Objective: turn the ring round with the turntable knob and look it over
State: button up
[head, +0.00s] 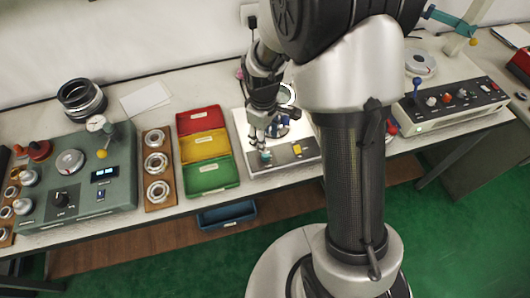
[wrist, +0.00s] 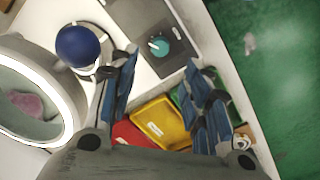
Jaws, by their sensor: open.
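The white inspection station (head: 252,160) stands on the bench in the head view, with my gripper (head: 262,140) over it. A teal knob (head: 265,156) on its grey panel is just below my fingertips. In the wrist view the teal knob (wrist: 158,46) appears beyond and between the spread fingers of my gripper (wrist: 160,65), which hold nothing. A blue ball (wrist: 78,45) stands beside the left finger. A large pale round frame (wrist: 70,100), like a magnifier, fills the left side. I cannot make out the ring on the turntable; my arm and gripper hide part of the station.
Red (head: 198,121), yellow (head: 204,145) and green (head: 211,176) bins stand left of the station. A wooden board (head: 157,175) with several rings lies further left, beside a green instrument box (head: 85,190). Another control box (head: 450,105) stands at right.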

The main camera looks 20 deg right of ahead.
aim_at(266, 156)
notch_tip(266, 156, down, 9)
jog(key=b, duration=0.2)
jog(key=shift+w+d+f+b, duration=0.1)
jog(key=shift+d+b, duration=0.05)
jog(key=shift+b, duration=0.15)
jog(key=shift+c, duration=0.4)
grip_shut()
